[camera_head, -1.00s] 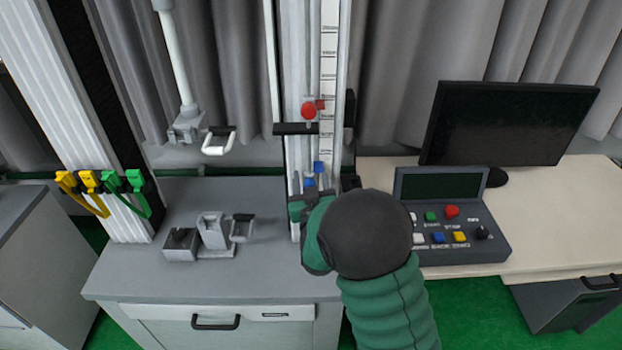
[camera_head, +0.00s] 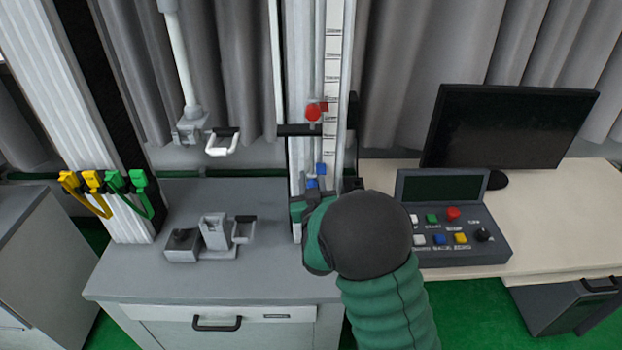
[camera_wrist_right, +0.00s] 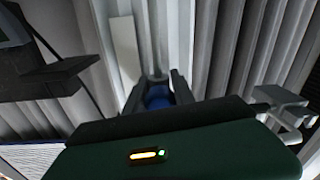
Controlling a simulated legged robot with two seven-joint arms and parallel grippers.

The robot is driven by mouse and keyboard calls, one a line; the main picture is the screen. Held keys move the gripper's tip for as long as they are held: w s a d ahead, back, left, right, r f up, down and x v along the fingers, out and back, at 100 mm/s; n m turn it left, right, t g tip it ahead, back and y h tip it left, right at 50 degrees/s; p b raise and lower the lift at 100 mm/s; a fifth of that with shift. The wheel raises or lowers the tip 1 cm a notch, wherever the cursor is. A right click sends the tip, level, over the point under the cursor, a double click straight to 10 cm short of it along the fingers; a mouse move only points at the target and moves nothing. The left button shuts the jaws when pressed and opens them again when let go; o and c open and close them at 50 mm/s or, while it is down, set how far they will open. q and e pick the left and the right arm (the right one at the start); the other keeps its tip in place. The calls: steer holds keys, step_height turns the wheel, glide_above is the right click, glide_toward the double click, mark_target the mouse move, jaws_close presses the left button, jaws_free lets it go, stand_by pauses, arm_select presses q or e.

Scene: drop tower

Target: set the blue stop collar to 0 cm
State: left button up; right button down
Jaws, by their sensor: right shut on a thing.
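The blue stop collar (camera_head: 314,182) sits low on the vertical scaled rail of the tower, with its blue pointer (camera_head: 321,169) beside the scale (camera_head: 331,80). My right gripper (camera_head: 312,192) is at the collar, and its fingers are partly hidden behind my own arm. In the right wrist view the collar (camera_wrist_right: 158,97) shows blue between the two dark fingers of the gripper (camera_wrist_right: 158,90), which is shut on it. The scale marks next to the pointer are too small to read. My left gripper is not in view.
A red collar (camera_head: 313,111) and a dark crossbar (camera_head: 300,130) are higher on the rail. A control box (camera_head: 450,225) with buttons and a monitor (camera_head: 510,125) stand to the right. Grey holders (camera_head: 215,238) sit on the cabinet at left.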

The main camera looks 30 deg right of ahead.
steer(key=shift+a, duration=0.1)
stand_by(0.8)
step_height(320, 180, up, 13)
steer(key=p, duration=0.7)
steer(key=shift+f+p, duration=0.15)
steer(key=shift+p, duration=0.2)
steer(key=c, duration=1.2)
jaws_free()
steer(key=shift+o, duration=0.7)
steer(key=shift+s, duration=0.1)
steer(key=shift+a, duration=0.1)
